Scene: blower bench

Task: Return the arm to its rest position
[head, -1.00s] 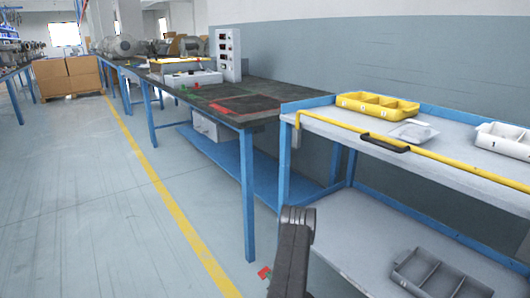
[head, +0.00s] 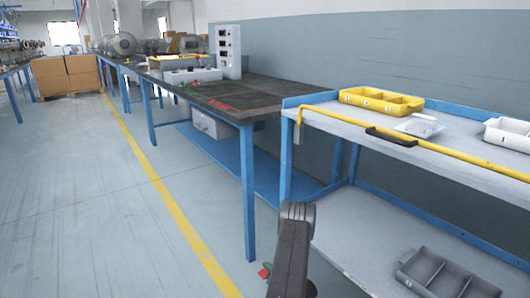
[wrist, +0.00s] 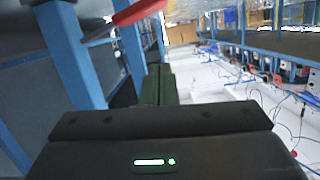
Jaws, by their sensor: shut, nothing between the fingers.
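My gripper (wrist: 158,72) shows in the wrist view as two dark fingers pressed together, with nothing between them. My dark arm (head: 291,252) rises at the bottom middle of the head view, in front of the blue-legged shelf cart. I cannot make out the fingers in the head view.
The cart's top shelf holds a yellow bin (head: 380,100), a clear packet (head: 420,127) and a white bin (head: 508,136). A grey bin (head: 446,275) sits on its lower shelf. A dark-topped workbench (head: 235,94) stands behind. The floor on the left (head: 75,200) is clear.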

